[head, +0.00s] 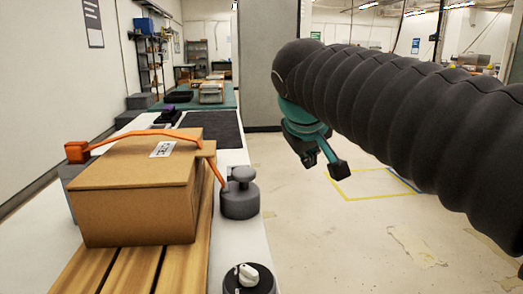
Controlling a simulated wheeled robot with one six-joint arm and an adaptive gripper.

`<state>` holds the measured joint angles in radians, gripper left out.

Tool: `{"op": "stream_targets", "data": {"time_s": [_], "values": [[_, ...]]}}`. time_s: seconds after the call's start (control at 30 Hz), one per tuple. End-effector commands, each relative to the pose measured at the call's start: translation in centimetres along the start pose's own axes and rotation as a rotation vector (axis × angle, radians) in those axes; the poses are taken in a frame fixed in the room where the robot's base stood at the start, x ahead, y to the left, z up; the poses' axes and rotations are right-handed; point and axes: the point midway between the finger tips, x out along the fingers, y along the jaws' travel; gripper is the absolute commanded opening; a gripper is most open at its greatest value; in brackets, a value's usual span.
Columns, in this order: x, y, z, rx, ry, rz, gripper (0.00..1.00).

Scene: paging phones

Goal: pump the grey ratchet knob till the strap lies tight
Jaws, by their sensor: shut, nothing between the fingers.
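The grey ratchet knob (241,176) sits on top of a round grey housing (240,203) on the white bench, right of the cardboard box. The orange strap (140,136) runs from an orange block (77,151) at the left, over the box (135,215), and down to the ratchet housing. The strap bows up above the box top, with a gap beneath part of it. My gripper (324,166) is shut and empty, hanging in the air to the right of the knob, apart from it and beyond the bench's right edge.
The box stands on wooden slats (130,270). A black dial with a white knob (249,275) is at the near bench edge. A dark mat (211,128) lies behind the box. A grey pillar (262,65) stands behind; the floor at right is clear.

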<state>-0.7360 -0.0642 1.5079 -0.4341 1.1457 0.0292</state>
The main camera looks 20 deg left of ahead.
Motion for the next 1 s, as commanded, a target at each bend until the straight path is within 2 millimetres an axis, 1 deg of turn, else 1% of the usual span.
{"op": "stream_targets", "data": {"time_s": [0.03,0.07,0.1,0.17,0.2,0.27,0.3,0.37,0.4,0.47,0.5,0.6,0.7,0.8,0.9,1.0], "values": [[0.2,1.6,2.8,0.044,-0.023,0.000,0.00],[0.4,2.3,4.3,0.068,-0.034,-0.003,0.00],[0.6,3.1,6.5,0.100,-0.051,-0.006,0.00],[0.8,4.1,9.7,0.152,-0.072,-0.011,0.00],[0.9,4.6,11.9,0.187,-0.087,-0.015,0.00],[1.2,5.2,15.2,0.243,-0.107,-0.018,0.00],[1.3,5.3,17.5,0.282,-0.120,-0.021,0.00],[1.5,5.4,20.9,0.342,-0.138,-0.023,0.00],[1.5,5.3,23.1,0.382,-0.149,-0.024,0.00],[1.8,4.9,26.4,0.446,-0.165,-0.025,0.00],[1.9,4.5,28.5,0.487,-0.174,-0.025,0.00],[2.3,3.2,33.1,0.584,-0.192,-0.024,0.00],[2.8,1.9,36.6,0.663,-0.204,-0.021,0.00],[3.1,0.8,38.9,0.718,-0.211,-0.018,0.00],[3.4,0.3,40.2,0.748,-0.213,-0.017,0.00],[3.5,0.0,40.6,0.759,-0.215,-0.017,0.00]]}}
